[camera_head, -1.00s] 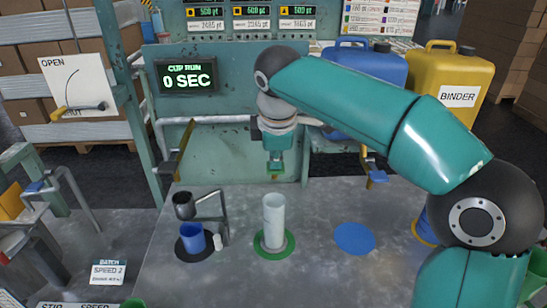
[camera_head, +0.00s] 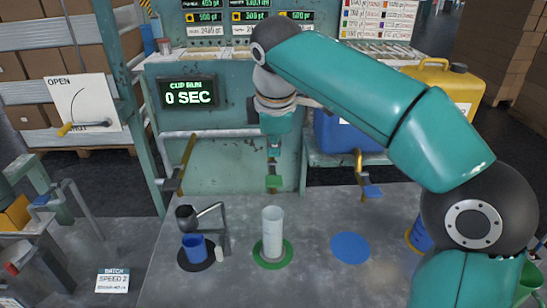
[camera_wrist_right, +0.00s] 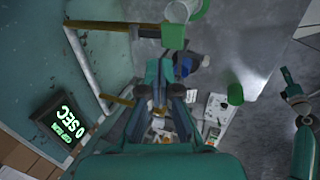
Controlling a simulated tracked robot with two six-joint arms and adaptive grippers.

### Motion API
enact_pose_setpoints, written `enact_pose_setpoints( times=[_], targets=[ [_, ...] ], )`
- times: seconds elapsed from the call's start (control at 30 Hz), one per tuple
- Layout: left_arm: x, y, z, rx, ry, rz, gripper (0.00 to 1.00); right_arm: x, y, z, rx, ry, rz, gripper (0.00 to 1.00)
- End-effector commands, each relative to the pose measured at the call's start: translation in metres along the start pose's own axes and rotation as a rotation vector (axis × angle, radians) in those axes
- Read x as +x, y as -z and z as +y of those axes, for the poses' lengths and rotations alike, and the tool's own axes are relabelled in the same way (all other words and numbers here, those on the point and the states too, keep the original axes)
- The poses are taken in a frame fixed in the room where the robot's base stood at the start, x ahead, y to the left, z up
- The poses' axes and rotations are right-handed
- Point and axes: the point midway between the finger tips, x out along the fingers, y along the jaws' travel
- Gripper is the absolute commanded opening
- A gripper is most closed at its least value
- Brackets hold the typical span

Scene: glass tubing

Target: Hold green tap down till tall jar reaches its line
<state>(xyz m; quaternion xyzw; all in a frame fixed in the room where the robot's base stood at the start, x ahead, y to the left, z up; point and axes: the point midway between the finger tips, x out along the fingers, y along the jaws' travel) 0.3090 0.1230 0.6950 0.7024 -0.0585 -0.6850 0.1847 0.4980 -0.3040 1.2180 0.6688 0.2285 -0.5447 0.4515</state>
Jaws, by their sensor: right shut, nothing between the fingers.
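The green tap's paddle (camera_head: 274,181) hangs above the tall jar, at the back of the bench. The tall clear jar (camera_head: 272,233) stands upright on a green ring mat (camera_head: 288,256). Its level and line are too small to read. My right gripper (camera_head: 273,154) is shut and empty, pointing down above or behind the green paddle, with a small gap visible in the head view. In the right wrist view the shut fingers (camera_wrist_right: 165,88) are below the green paddle (camera_wrist_right: 172,36) and the jar (camera_wrist_right: 183,11), apart from both. My left gripper is not visible.
A blue cup (camera_head: 195,249) stands under a bracket. A blue disc (camera_head: 350,247) lies bare. The timer (camera_head: 189,93) reads 0 SEC.

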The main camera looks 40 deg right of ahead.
Motion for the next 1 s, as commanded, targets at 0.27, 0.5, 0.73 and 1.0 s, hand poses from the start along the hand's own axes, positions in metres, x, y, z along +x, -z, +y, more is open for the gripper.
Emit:
enact_pose_setpoints(
  times=[0.27, 0.5, 0.73, 1.0],
  targets=[
    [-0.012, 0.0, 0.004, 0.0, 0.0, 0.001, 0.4, -0.043, 0.001, 0.01, -0.001, -0.001, 0.0, 0.0],
    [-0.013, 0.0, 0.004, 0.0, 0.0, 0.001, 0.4, -0.049, 0.0, 0.011, 0.0, 0.0, -0.001, 0.0],
    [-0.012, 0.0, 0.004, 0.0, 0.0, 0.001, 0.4, -0.048, 0.0, 0.011, 0.0, 0.001, -0.001, 0.0],
    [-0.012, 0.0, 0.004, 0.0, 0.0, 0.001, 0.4, -0.048, 0.0, 0.011, 0.0, 0.001, -0.001, 0.0]
  ],
)
